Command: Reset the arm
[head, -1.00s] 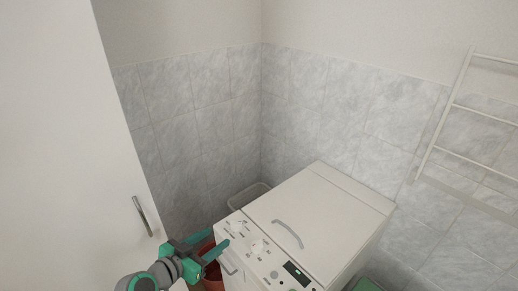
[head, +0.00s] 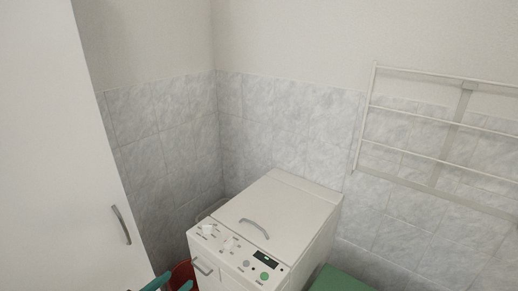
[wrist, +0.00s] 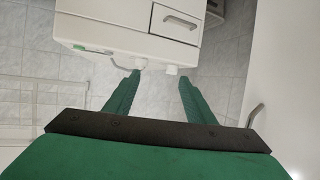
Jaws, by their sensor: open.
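My gripper (wrist: 158,98) shows in the wrist view with its two green fingers apart and nothing between them. Past the fingertips is the front of a white washing machine (wrist: 120,22) with knobs and a drawer handle. In the head view only a green finger part of my gripper (head: 158,283) shows at the bottom edge, left of the washing machine (head: 290,205). The rest of my arm is out of that view.
A white door or cabinet (head: 50,150) with a metal handle (head: 121,224) stands at the left. A red bucket (head: 181,274) is beside the machine's front left. A green object (head: 340,281) is at its right. A white rack (head: 440,125) hangs on the tiled wall.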

